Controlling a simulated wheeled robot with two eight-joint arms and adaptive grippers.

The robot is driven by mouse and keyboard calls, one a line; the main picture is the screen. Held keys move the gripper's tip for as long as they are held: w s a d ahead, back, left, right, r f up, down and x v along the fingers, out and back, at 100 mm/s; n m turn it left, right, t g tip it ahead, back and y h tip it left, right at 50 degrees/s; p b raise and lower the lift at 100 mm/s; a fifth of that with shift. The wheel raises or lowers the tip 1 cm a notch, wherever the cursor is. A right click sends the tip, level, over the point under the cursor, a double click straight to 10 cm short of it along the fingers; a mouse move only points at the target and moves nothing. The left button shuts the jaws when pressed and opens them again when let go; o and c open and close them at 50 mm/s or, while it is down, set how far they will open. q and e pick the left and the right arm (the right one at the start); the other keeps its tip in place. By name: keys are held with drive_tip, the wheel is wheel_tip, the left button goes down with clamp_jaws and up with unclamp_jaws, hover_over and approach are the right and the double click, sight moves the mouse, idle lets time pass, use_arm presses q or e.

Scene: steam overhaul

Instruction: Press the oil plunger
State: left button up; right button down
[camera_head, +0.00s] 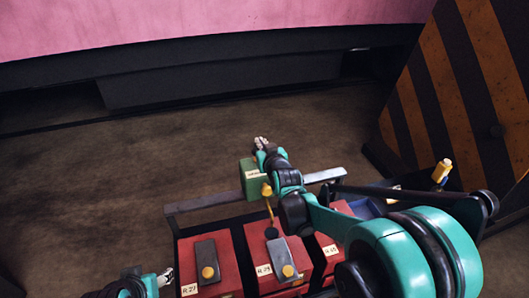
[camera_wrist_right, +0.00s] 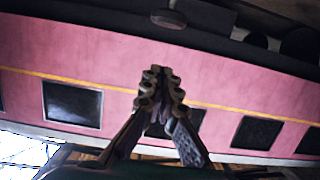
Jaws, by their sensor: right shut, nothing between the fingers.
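A green box (camera_head: 250,180) with a pale label sits on a grey rail. A yellow knob (camera_head: 267,190) shows beside it, partly against my right arm. A thin yellow piece runs down from it to a dark round part; I cannot tell if this is the oil plunger. My right gripper (camera_head: 262,143) is beyond the green box, apart from the knob. In the right wrist view its fingers (camera_wrist_right: 160,90) are shut together and empty, facing a pink coach side (camera_wrist_right: 110,75). My left gripper (camera_head: 167,277) is at the lower left, beside a red block; its fingers are too small to read.
Red blocks (camera_head: 196,250) with labels, grey levers and orange knobs stand in a row at the front. A grey rail (camera_head: 205,201) runs behind them. A yellow bottle-like item (camera_head: 441,170) stands at right, near a striped panel (camera_head: 440,80). The brown floor behind is clear.

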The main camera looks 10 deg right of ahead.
drive_tip(key=w+f, duration=0.1)
drive_tip(key=w+f+b, duration=0.1)
drive_tip(key=f, duration=0.1)
drive_tip(key=shift+f, duration=0.75)
wheel_tip(320, 180, down, 3)
drive_tip(key=b, duration=0.2)
drive_tip(key=shift+s+b, duration=0.1)
drive_tip(key=shift+b, duration=0.3)
drive_tip(key=shift+r, duration=0.1)
